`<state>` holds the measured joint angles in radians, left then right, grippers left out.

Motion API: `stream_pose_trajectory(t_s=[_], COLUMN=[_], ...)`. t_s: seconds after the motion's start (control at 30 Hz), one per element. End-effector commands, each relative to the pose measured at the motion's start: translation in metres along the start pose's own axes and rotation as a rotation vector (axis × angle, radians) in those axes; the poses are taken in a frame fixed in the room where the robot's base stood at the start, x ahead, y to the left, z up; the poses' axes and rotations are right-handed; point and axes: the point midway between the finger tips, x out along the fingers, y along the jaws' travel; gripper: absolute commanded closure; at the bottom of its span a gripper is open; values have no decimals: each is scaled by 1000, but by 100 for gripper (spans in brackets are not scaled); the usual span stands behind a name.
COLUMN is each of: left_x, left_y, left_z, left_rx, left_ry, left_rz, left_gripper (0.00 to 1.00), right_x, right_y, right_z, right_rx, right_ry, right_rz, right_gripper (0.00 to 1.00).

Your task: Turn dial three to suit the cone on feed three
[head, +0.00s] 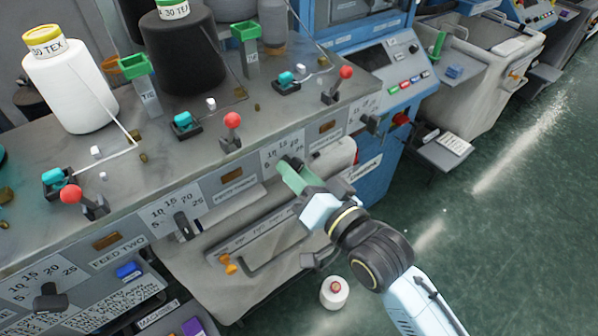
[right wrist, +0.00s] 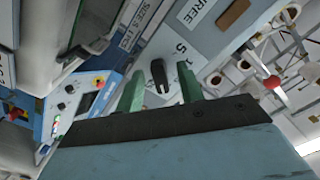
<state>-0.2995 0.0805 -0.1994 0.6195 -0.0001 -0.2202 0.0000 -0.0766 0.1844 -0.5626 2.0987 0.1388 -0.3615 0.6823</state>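Dial three's black knob (right wrist: 158,76) stands between the two green fingers of my right gripper (right wrist: 160,88) in the right wrist view. Gaps show on both sides of the knob, so the gripper is open around it. In the head view, my right gripper (head: 287,172) reaches up to the dial's number plate (head: 270,152) and hides much of it. The pointer's exact setting is hard to read. On the machine top stand a white cone (head: 72,88) with a yellow-rimmed cap and a black cone (head: 183,52) with a green-rimmed cap, marked TEX. My left gripper is not in view.
Another dial (head: 184,226) and a third dial (head: 48,298) sit along the front panel to the left. Red-knobbed levers (head: 232,121) rise above the panel. An orange tap-like handle (head: 229,264) sticks out below. A small white spool (head: 334,293) is near the floor.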

Motion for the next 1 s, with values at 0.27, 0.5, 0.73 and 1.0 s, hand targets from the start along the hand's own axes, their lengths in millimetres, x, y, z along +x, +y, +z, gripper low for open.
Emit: stream_pose_trajectory(t_s=[0.27,0.5,0.73,1.0], left_x=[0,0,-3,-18], left_y=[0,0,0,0], left_z=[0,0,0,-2], left_rx=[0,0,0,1], left_ry=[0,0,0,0], left_rz=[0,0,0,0], left_gripper=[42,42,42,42], right_x=[0,0,0,0], right_y=[0,0,0,-1], right_z=[0,0,0,-2], right_rx=[0,0,-22,-160], right_ry=[0,0,-1,-2], right_rz=[0,0,1,1], right_gripper=[76,100,100,100])
